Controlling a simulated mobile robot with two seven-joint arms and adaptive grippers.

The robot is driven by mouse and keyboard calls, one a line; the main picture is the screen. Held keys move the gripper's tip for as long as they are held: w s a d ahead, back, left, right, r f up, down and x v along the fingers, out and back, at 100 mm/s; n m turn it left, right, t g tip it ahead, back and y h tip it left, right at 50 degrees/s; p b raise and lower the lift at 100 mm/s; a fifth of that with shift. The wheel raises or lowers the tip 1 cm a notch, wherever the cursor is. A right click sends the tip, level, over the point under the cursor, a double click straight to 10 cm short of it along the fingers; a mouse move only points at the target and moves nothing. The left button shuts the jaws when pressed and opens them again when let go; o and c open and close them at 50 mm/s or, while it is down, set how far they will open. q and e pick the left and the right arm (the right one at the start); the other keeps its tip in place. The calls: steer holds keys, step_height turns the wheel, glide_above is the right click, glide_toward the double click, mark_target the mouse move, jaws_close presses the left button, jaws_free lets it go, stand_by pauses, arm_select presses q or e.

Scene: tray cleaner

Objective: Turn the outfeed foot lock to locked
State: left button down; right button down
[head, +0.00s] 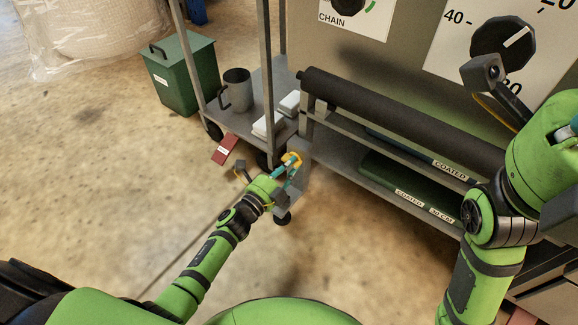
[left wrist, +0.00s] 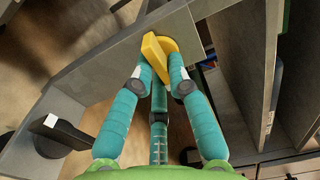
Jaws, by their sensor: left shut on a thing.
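The outfeed foot lock is a yellow lever (head: 292,158) low on the grey frame, near the machine's front left foot. In the left wrist view the yellow lever (left wrist: 157,56) stands out from a round yellow base on a grey panel. My left gripper (head: 284,169) is shut on it. In the left wrist view its teal fingers (left wrist: 160,84) close around the lever's near end. No lock marking is readable. My right arm is raised at the right; only a teal sliver of its gripper (head: 574,122) shows at the picture edge.
A dark roller (head: 400,116) and shelves with green coated trays (head: 395,184) lie right of the lever. A grey cart (head: 252,110) holds a mug (head: 236,88) and white blocks. A green bin (head: 180,74) stands behind left. Open floor lies left.

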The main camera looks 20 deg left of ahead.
arm_select(q)
steer(key=c, duration=1.2)
jaws_free()
steer(key=shift+s, duration=0.1)
steer(key=v, duration=1.2)
